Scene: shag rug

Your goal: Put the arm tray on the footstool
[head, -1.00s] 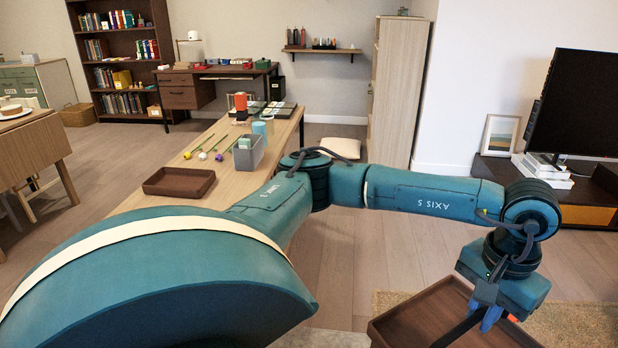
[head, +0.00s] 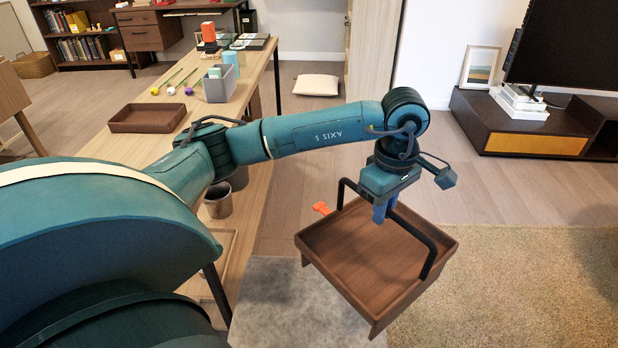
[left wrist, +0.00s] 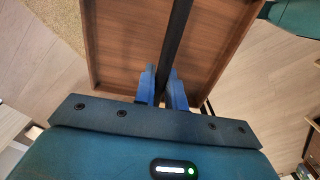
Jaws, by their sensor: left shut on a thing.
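The arm tray (head: 355,262) is a brown wooden tray with raised walls and a black arched handle (head: 415,234). My left gripper (head: 379,212) is shut on the middle of that handle and holds the tray in the air, turned at an angle in the head view. The left wrist view shows the blue fingers (left wrist: 162,88) on either side of the black bar, with the tray floor (left wrist: 125,45) below. A grey fuzzy surface (head: 275,300), possibly the footstool top, lies below and left of the tray, partly covered by it. My right gripper is not in view.
A long wooden table (head: 258,88) with a small brown tray (head: 148,118) and a grey bin (head: 217,86) stands at left. A beige rug (head: 530,275) lies at right. A small orange piece (head: 321,208) shows by the tray's edge; its nature is unclear.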

